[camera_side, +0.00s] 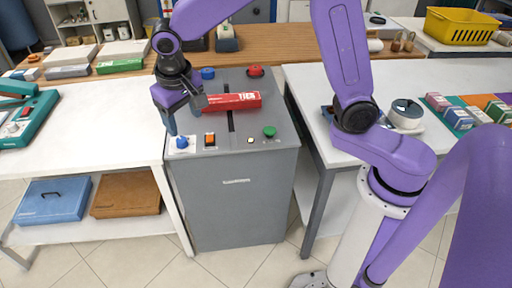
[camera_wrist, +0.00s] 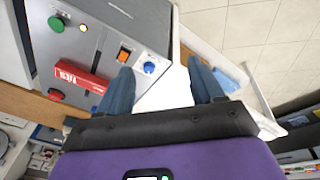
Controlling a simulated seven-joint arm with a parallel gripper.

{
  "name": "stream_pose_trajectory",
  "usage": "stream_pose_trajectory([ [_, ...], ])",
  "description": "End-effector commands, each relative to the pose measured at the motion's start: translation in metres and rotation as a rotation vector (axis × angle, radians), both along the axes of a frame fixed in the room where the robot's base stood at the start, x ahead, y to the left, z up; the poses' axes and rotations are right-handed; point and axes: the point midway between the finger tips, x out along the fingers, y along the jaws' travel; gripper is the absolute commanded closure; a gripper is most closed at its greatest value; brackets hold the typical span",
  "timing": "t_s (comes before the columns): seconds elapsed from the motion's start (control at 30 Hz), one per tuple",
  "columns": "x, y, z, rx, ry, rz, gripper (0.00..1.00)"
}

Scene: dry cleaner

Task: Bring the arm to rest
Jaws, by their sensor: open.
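My gripper (camera_side: 186,118) is above the front left of a grey control cabinet (camera_side: 232,185), pointing down. In the wrist view my gripper (camera_wrist: 160,70) has its two blue fingers spread, with nothing held between them. A blue knob (camera_side: 181,143) on a white plate is near the lower fingertip; it shows between the fingers in the wrist view (camera_wrist: 149,67). I cannot tell whether a finger touches it. A red box with white lettering (camera_side: 234,101) lies on the cabinet top, right of my gripper; it also shows in the wrist view (camera_wrist: 82,77).
The cabinet top carries an orange switch (camera_side: 210,139), a green button (camera_side: 270,131), a red knob (camera_side: 255,71) and another blue knob (camera_side: 208,73). White tables flank it. A yellow basket (camera_side: 461,26) stands at back right. The left tabletop nearby is mostly clear.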

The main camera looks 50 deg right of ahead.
Motion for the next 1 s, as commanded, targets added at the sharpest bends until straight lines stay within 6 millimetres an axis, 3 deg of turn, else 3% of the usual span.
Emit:
stream_pose_trajectory([
  [0.37,-0.101,-0.033,0.011,0.010,0.077,0.413,0.34],
  [0.8,-0.224,-0.095,0.007,0.024,0.155,0.888,0.34],
  [1.0,-0.265,-0.120,0.002,0.030,0.178,1.055,0.34],
])
